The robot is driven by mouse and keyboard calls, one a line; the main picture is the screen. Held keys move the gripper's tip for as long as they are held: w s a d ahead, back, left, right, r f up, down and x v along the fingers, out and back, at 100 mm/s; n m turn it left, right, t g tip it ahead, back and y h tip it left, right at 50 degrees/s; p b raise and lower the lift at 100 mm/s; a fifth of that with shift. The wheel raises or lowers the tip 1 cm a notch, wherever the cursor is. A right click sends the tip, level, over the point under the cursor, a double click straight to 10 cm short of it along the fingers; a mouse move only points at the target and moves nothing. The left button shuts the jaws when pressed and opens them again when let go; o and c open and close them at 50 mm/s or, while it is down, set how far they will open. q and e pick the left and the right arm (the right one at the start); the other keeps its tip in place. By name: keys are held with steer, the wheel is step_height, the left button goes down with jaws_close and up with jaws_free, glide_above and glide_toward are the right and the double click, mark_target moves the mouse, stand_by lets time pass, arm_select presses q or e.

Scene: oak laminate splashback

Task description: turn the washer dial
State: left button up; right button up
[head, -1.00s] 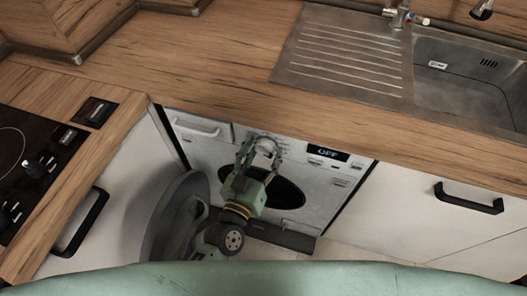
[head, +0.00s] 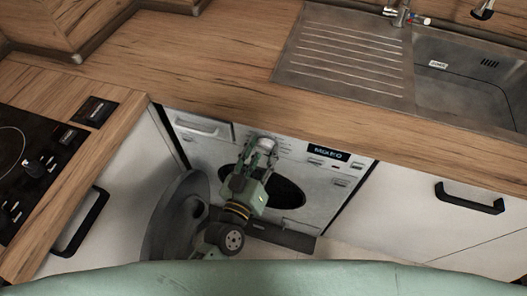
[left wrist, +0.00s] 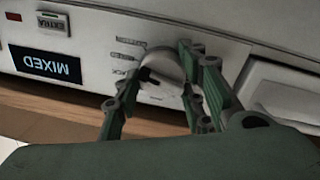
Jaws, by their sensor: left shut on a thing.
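The washer (head: 325,185) is a white front-loader under the wooden counter, with its round door swung open to the left. Its dial (head: 267,144) is a round silver-white knob on the top panel. The dial also shows in the left wrist view (left wrist: 162,68), among program labels. The display (head: 328,153) reads MIXED; it is upside down in the left wrist view (left wrist: 46,66). My left gripper (head: 262,156) is at the dial, its fingers around the knob and shut on it. The fingers partly hide the dial. My right gripper is out of view.
The open washer door (head: 172,222) stands close to my left arm. The counter (head: 200,70) overhangs the panel. A sink (head: 465,80) is at the upper right, a hob (head: 30,150) at the left. A cabinet handle (head: 470,198) sticks out on the right.

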arm_select(q)
steer(key=shift+d+r+n, duration=0.1)
steer(key=shift+r+n, duration=0.1)
steer(key=shift+n, duration=0.3)
steer(key=o, duration=1)
steer(key=shift+o, duration=0.5)
steer(key=shift+f, duration=0.1)
steer(key=v, duration=1.2)
steer(key=shift+f, duration=0.15)
